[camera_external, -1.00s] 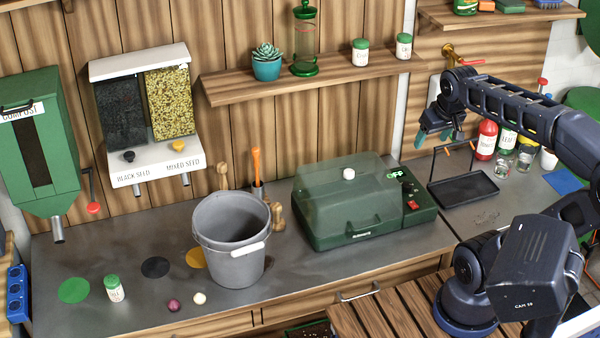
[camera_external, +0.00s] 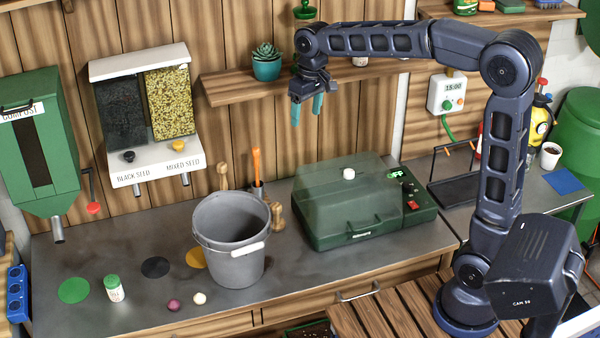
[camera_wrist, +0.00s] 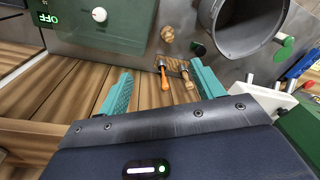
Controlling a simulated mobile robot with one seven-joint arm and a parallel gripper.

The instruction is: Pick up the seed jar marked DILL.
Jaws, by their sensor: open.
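A small white seed jar with a green lid (camera_external: 114,289) stands on the left of the workbench; its label is too small to read. A further shelf jar is hidden behind my arm. I cannot tell which jar is marked DILL. My gripper (camera_external: 306,108) is open and empty, in front of the shelf and above the bench, left of the partly hidden shelf jar. The wrist view shows its two teal fingers apart with nothing between them (camera_wrist: 159,70).
A grey bucket (camera_external: 236,268) stands mid-bench beside a dark green covered machine (camera_external: 330,235). The shelf (camera_external: 245,91) bears a potted succulent (camera_external: 267,66) near my gripper. A seed dispenser (camera_external: 150,172) hangs at left.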

